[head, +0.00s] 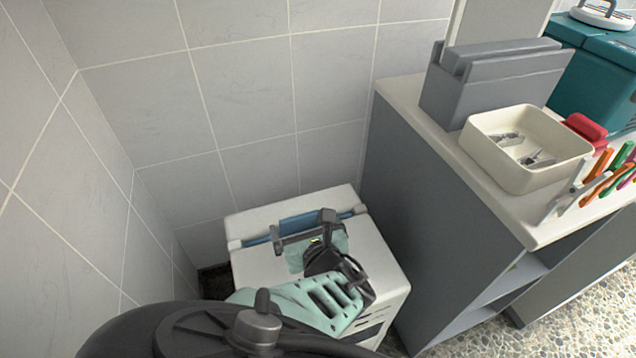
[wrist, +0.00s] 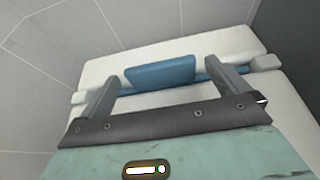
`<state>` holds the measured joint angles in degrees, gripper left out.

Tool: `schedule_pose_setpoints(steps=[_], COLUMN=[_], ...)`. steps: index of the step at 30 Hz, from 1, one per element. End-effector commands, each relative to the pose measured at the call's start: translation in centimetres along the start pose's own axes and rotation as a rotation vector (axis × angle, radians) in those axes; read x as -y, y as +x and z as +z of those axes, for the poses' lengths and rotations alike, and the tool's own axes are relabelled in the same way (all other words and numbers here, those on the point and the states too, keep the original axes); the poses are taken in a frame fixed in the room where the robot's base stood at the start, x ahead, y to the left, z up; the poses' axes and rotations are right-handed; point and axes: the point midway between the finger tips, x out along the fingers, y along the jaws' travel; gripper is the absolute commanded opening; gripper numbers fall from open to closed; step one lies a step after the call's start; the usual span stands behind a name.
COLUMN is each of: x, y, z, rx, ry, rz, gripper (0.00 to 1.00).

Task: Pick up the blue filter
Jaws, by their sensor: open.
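The blue filter (head: 298,224) is a flat blue piece set in the top of a white box-shaped unit (head: 380,255) in the corner. In the wrist view the blue filter (wrist: 160,74) shows as a raised panel with a thin blue strip running out on both sides. My gripper (head: 303,226) is over the unit, its fingers pointing at the filter. In the wrist view my gripper (wrist: 165,85) is open, with one finger toward each end of the raised panel and nothing held. Whether the fingertips touch the blue strip I cannot tell.
A grey cabinet (head: 440,200) stands close on the right of the unit. On its top are a cream tray (head: 500,165) with metal tools, a grey box (head: 500,85), a red object (head: 584,128) and teal cases (head: 600,75). Tiled walls close in behind and left.

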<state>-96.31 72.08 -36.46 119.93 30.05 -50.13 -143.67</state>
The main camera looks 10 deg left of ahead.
Motion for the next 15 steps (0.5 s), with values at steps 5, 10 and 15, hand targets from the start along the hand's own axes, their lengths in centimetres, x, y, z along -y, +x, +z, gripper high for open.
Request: schedule_pose_setpoints(steps=[5, 10, 15], x=[-0.24, -0.22, -0.21], y=[-0.15, -0.14, -0.13], z=[-0.20, -0.16, -0.15], rx=[0.000, 0.000, 0.000], ry=[-0.001, -0.001, -0.001], rz=[0.001, 0.001, 0.001], gripper=[1.00, 0.94, 0.47])
